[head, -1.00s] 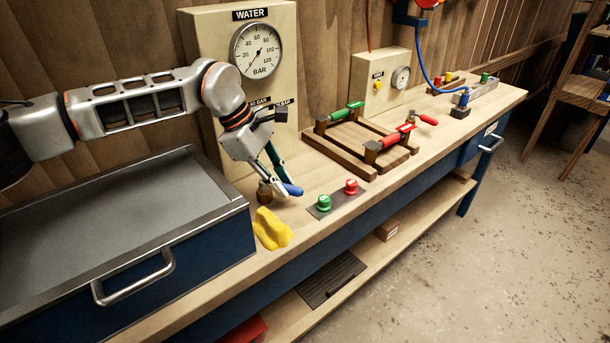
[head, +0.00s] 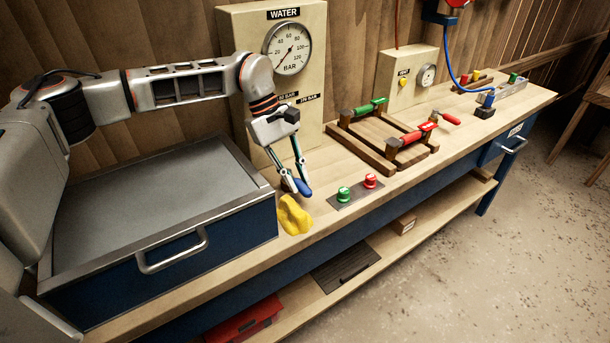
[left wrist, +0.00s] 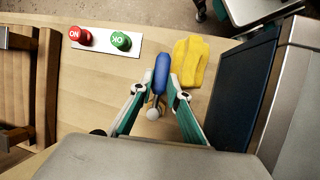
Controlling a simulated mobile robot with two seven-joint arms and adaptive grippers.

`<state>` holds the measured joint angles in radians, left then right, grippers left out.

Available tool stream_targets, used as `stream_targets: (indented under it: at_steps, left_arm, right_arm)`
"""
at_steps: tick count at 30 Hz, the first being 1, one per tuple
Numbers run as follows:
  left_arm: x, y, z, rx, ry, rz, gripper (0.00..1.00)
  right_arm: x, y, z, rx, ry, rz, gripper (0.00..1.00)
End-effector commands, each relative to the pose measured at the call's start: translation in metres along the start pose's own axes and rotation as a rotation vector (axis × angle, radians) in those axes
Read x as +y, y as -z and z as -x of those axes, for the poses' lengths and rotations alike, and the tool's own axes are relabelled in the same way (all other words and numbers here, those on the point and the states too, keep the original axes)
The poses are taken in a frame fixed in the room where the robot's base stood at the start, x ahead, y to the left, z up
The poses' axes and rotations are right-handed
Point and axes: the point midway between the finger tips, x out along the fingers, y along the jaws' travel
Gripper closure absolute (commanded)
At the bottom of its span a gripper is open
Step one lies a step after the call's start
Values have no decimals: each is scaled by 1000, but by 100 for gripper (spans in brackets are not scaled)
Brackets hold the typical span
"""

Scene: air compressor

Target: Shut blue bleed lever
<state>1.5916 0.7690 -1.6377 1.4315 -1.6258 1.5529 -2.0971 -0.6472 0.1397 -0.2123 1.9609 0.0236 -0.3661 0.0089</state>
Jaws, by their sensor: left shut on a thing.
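The blue bleed lever (head: 303,187) is low over the bench, in front of the water gauge panel (head: 233,75). In the left wrist view the blue handle (left wrist: 161,73) points away from my wrist, with a small round metal knob at its near end. My left gripper (head: 297,189) reaches down from above, its fingers around the lever. The left wrist view shows the fingers (left wrist: 158,86) on either side of the handle, shut on it. The valve body below is mostly hidden by the fingers. My right gripper is not in view.
A yellow cloth (head: 294,215) lies close in front of the lever. Green (head: 344,194) and red (head: 370,181) buttons sit just right. A blue chest (head: 190,235) stands left. A wooden frame with clamps (head: 375,145) lies further along the bench.

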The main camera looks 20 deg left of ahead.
Motion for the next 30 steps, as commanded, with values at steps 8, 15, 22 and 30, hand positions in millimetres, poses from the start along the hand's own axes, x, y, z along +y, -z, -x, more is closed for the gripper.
stream_targets:
  at_steps: [8, 15, 22, 30]
  left_arm:
    - [-3, 1, -2, -1, 7, -5, 100]
    - [-3, 1, -2, -1, 6, -4, 67]
    - [-2, 0, -1, 0, 3, -3, 67]
    - [5, -10, 25, 2, 0, -5, 67]
  right_arm:
    - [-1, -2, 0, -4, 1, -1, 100]
    - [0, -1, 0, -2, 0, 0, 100]
    - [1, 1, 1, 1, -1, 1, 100]
    - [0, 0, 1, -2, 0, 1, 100]
